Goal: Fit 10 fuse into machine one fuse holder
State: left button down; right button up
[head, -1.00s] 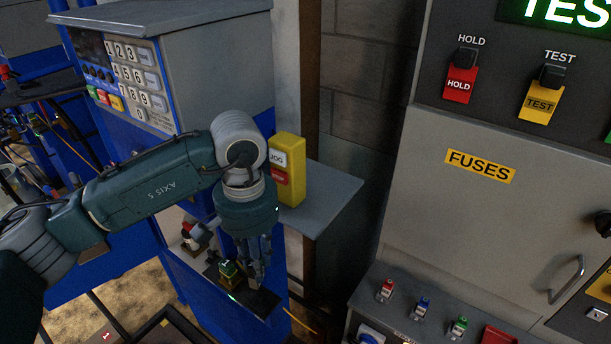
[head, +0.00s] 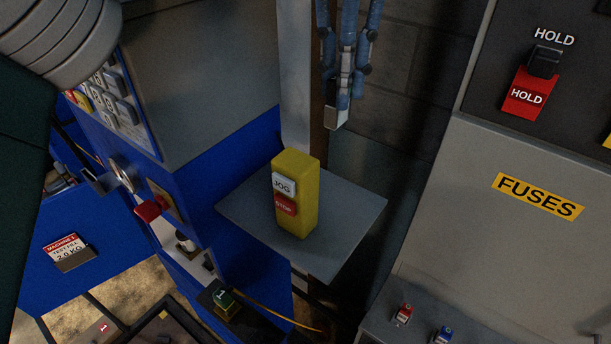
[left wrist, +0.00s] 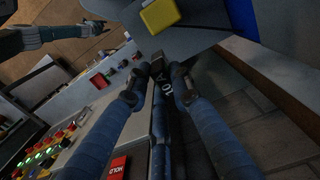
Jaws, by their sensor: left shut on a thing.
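My left gripper (head: 345,85) is raised at the top of the head view, its blue fingers shut on a small block, the 10 fuse (head: 336,117), whose pale end points down. In the left wrist view the fuse (left wrist: 167,92) is dark with a white "10" between the fingertips. A small block with a green top marked "1" (head: 223,299) sits on a black plate on the blue machine, well below the gripper. I cannot tell whether the fuse holder is there. My right arm shows small at the top left of the left wrist view; its gripper (left wrist: 99,26) is too small to read.
A yellow JOG/STOP box (head: 311,200) stands on a grey shelf (head: 350,215) below the left gripper. The grey FUSES cabinet (head: 470,210) is on the right, with red (head: 402,314) and blue (head: 442,335) pieces on its ledge. The blue machine (head: 215,155) is on the left.

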pick_arm(q)
jog(key=shift+w+d+f, duration=0.1)
jog(key=shift+w+f, duration=0.15)
jog(key=shift+f, duration=0.15)
jog(key=shift+s+f+b, duration=0.35)
jog(key=shift+f+b, duration=0.3)
jog(key=shift+f, duration=0.1)
pick_arm(e)
jog(key=s+a+f, duration=0.1)
jog(key=s+f, duration=0.1)
jog(key=s, duration=0.5)
pick_arm(q)
jog(key=f, duration=0.5)
jog(key=s+f, duration=0.1)
jog(key=f, duration=0.5)
jog(key=f+p, duration=0.1)
jog(key=f, duration=0.4)
jog(key=shift+s+f, duration=0.2)
jog(key=shift+f, duration=0.15)
jog(key=shift+s+f, duration=0.1)
jog(key=c, duration=1.5)
grip_release()
jog(key=shift+c, duration=0.2)
pick_arm(e)
jog(key=w, duration=0.1)
jog(key=w+r, duration=0.1)
jog(key=w, duration=0.2)
jog(key=shift+w+d+r, duration=0.1)
jog(key=shift+w+r, duration=0.2)
jog(key=shift+w, duration=0.1)
